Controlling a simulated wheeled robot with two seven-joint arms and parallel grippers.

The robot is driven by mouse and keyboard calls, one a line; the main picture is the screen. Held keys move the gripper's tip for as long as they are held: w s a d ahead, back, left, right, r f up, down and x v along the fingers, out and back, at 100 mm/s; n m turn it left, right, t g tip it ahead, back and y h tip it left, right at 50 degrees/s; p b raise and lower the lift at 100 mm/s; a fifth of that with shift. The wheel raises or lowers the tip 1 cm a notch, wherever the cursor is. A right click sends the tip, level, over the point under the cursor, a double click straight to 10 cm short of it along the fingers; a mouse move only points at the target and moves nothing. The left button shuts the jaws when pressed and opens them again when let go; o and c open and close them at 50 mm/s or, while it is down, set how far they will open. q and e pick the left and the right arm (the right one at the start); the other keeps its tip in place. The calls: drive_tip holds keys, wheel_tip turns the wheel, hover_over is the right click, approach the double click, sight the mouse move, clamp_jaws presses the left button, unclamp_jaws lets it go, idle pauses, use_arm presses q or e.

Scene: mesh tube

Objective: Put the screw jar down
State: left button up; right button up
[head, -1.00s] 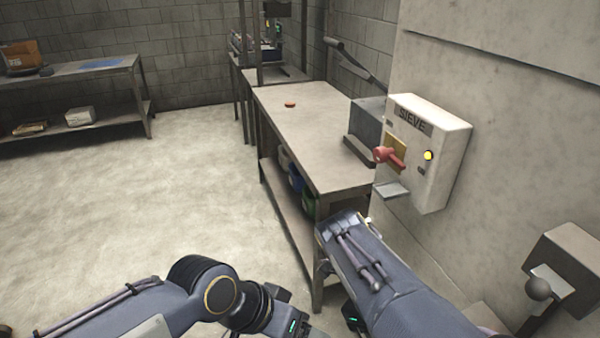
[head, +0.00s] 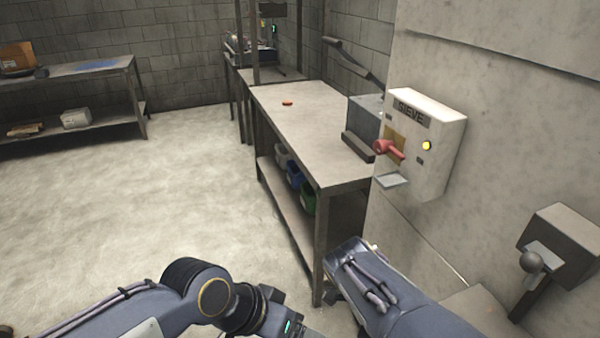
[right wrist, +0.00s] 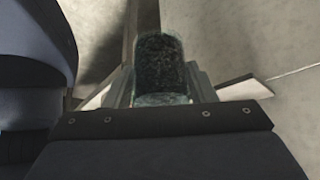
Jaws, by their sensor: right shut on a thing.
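The screw jar (right wrist: 160,65) is a clear glass jar with dark, grainy contents, seen in the right wrist view. My right gripper (right wrist: 163,84) is shut on it, with a pale finger on either side. The jar's lower part is hidden behind the gripper body. In the head view my right forearm hides the jar and the right gripper. My left arm comes in at the bottom of the head view, and its gripper is out of the frame. A small orange-red disc (head: 287,103) lies on the workbench (head: 310,135).
A SIEVE control box (head: 425,145) with a red handle and a lit yellow lamp is on the wall to the right. A grey block (head: 366,118) stands at the bench's right edge. Coloured bins (head: 307,200) sit on its lower shelf. Floor at left is clear.

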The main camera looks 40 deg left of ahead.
drive_tip(key=w+d+f+n+t+y, duration=0.2)
drive_tip(key=d+f+n, duration=0.5)
drive_tip(key=d+f, duration=0.5)
drive_tip(key=w+d+f+n+t+y, duration=0.3)
drive_tip(key=d+f+n, duration=0.5)
drive_tip(key=d+f, duration=0.5)
drive_tip(key=shift+w+d+y, duration=0.2)
drive_tip(key=shift+w+y, duration=0.35)
drive_tip(key=shift+y, duration=0.15)
